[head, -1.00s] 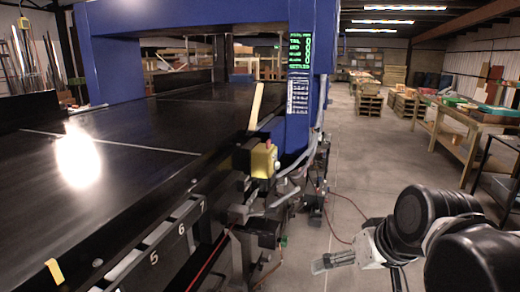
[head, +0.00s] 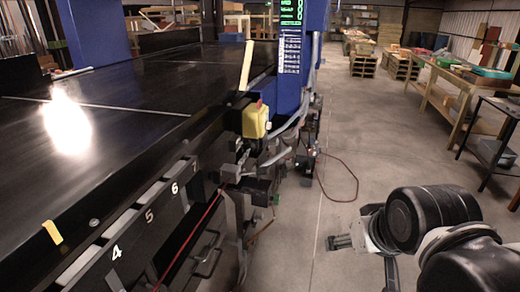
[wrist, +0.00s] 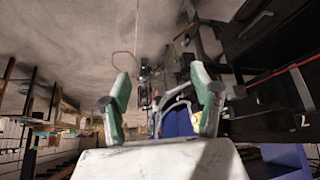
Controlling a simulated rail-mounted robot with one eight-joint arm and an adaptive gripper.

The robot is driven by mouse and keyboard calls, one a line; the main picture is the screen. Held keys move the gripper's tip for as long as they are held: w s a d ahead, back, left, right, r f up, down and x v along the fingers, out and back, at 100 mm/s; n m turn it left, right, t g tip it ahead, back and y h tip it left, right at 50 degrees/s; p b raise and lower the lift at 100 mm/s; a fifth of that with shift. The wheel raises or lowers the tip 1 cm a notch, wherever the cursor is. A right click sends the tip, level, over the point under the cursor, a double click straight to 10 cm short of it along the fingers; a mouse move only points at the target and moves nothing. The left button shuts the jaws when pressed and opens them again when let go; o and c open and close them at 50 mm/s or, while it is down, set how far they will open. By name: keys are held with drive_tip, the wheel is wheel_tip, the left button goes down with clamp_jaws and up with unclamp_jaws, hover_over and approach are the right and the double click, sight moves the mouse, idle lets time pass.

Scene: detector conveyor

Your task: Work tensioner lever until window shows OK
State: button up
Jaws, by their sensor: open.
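I cannot tell for sure which part is the tensioner lever. No window reading OK can be made out. My gripper (head: 340,242) is over the floor to the right of the conveyor, apart from it. In the wrist view, its two green-padded fingers (wrist: 161,80) are spread with nothing between them.
A yellow box with a red button (head: 255,120) is on the conveyor's near side, by a blue post with a green display (head: 291,12). A red cable (head: 340,180) lies on the floor. Workbenches (head: 455,90) stand at right. The concrete floor between is largely clear.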

drive_tip(key=w+r+p, duration=0.1)
drive_tip(key=w+r, duration=0.1)
drive_tip(key=w+a+r+n+g+p, duration=0.1)
drive_tip(key=w, duration=0.1)
drive_tip(key=w+a+r+n, duration=0.1)
drive_tip(key=w+r, duration=0.1)
drive_tip(key=w, duration=0.1)
drive_tip(key=shift+a+r+p, duration=0.15)
drive_tip(key=shift+r+p, duration=0.2)
drive_tip(key=shift+p, duration=0.05)
drive_tip(key=c, duration=1.4)
drive_tip(key=w+a+r+p, duration=0.1)
drive_tip(key=w, duration=0.1)
drive_tip(key=w+a+r+n+g, duration=0.1)
drive_tip(key=w, duration=0.1)
drive_tip(key=w+a+r+n+p, duration=0.1)
drive_tip(key=w, duration=0.2)
drive_tip(key=shift+w+g+y+p, duration=0.1)
drive_tip(key=shift+g+y+p, duration=0.2)
drive_tip(key=shift+p, duration=0.05)
clamp_jaws()
drive_tip(key=n+g+p, duration=0.3)
drive_tip(key=n+p, duration=0.2)
drive_tip(key=p, duration=0.1)
approach(266, 169)
drive_tip(key=shift+w+a+f+n, duration=0.1)
drive_tip(key=shift+w+f+n, duration=0.3)
drive_tip(key=shift+f, duration=0.2)
drive_tip(key=shift+f, duration=0.15)
